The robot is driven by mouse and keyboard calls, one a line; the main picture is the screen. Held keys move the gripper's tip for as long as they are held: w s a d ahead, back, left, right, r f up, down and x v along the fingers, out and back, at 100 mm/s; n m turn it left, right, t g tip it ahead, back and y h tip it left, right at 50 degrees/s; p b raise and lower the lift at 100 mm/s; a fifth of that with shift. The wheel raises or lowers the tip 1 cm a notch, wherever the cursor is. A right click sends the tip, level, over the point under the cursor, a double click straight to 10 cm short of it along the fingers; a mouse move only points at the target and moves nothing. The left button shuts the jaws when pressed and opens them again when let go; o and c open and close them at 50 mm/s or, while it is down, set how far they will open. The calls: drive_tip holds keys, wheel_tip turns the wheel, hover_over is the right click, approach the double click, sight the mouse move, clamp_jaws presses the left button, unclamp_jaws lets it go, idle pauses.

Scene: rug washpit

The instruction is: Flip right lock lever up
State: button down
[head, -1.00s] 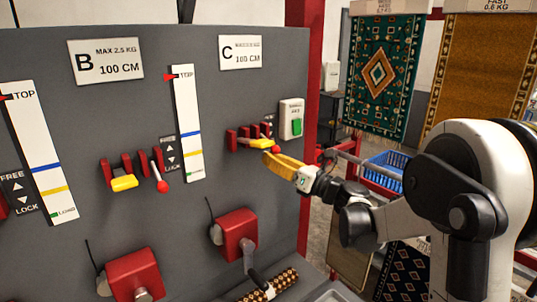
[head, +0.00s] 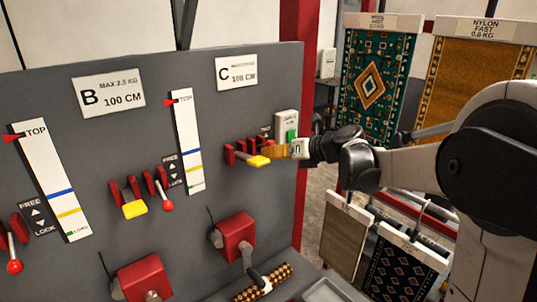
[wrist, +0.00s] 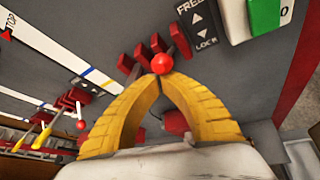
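The right lock lever is under sign C. Its red ball knob (wrist: 162,63) shows in the wrist view, just beyond my fingertips, among red brackets (wrist: 128,66) and left of the FREE/LOCK label (wrist: 197,27). My gripper (wrist: 161,79) has yellow fingers whose tips come together at the knob's lower edge. They look shut with nothing clearly between them; I cannot tell if they touch the knob. In the head view my gripper (head: 274,152) reaches the panel from the right, beside the yellow handle (head: 260,162), and the knob is hidden.
A white box with a green switch (head: 287,126) is close above my gripper. Panel B has a yellow handle (head: 134,209) and red ball lever (head: 167,205). A red crank box (head: 235,236) sits below. A red post (head: 300,100) and hanging rugs (head: 376,85) are to the right.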

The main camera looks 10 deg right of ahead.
drive_tip(key=shift+r, duration=0.3)
idle(0.4)
drive_tip(key=v, duration=1.2)
drive_tip(key=shift+f, duration=0.2)
